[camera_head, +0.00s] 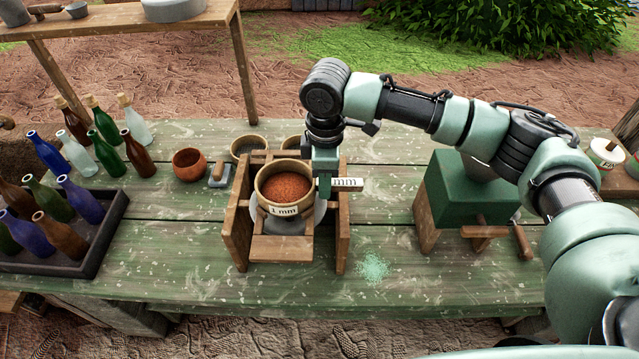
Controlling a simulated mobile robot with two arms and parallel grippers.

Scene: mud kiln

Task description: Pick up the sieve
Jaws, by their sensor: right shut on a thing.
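The sieve (283,206) is a round pale wooden ring marked "1 mm", with reddish-brown grains inside. It sits over a wooden frame (238,220) on the green table. A short tag reading "mm" sticks out at its right side. My right gripper (324,180) points down at the sieve's right edge and is shut on it; the fingertips are partly hidden. I cannot tell whether the sieve rests on the frame or hangs just above it. My left gripper is not in view.
A dark tray (105,222) of coloured bottles stands at the left, with loose bottles behind it. A brown bowl (188,164) and two round sieves stand behind the frame. A green box grinder (462,199) with a crank is at the right. Pale green powder (373,268) lies in front.

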